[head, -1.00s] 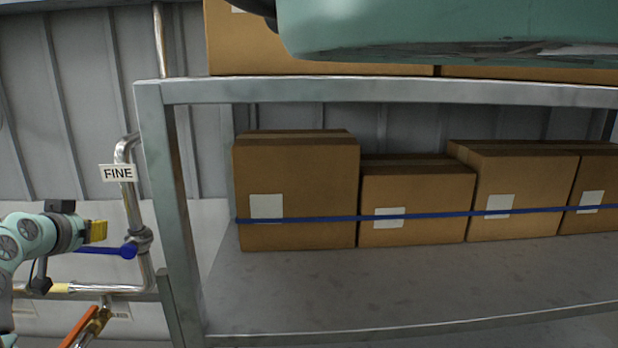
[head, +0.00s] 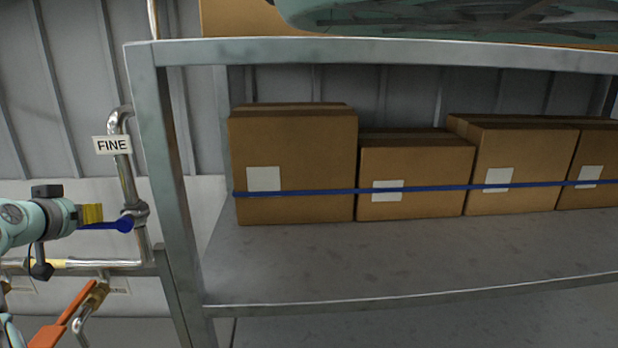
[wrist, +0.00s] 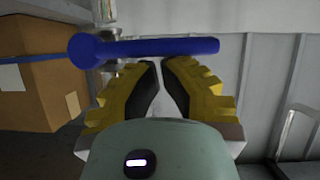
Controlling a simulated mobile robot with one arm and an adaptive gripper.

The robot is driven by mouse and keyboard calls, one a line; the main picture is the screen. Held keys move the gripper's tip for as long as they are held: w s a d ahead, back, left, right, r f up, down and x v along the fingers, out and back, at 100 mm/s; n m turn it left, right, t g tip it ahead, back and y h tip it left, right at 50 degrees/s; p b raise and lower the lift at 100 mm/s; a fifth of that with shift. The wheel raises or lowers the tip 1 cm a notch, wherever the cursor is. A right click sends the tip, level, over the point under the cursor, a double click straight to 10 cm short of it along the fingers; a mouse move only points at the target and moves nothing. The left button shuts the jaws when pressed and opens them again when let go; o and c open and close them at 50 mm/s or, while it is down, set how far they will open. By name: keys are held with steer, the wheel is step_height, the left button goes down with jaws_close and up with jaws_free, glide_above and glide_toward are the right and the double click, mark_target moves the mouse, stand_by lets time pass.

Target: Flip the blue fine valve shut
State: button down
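The blue fine valve handle (head: 106,225) lies roughly level, pointing left from its valve on the metal pipe (head: 127,180) under the FINE sign (head: 112,145). In the wrist view the handle (wrist: 160,48) runs crosswise just beyond my fingertips, with its round hub end at left. My gripper (head: 101,213) has yellow fingers with dark pads. In the wrist view my gripper's tips (wrist: 161,63) are nearly together, with nothing seen between them. In the head view the fingers are just above the handle and overlap it; I cannot tell whether they touch it.
A grey metal rack post (head: 170,190) stands just right of the valve. The rack shelf (head: 400,265) holds several cardboard boxes behind a blue strap (head: 420,190). An orange handle (head: 70,312) on another valve is below my gripper. A corrugated wall is behind.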

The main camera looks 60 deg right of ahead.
steer(key=shift+a+f, duration=0.1)
steer(key=shift+f, duration=0.15)
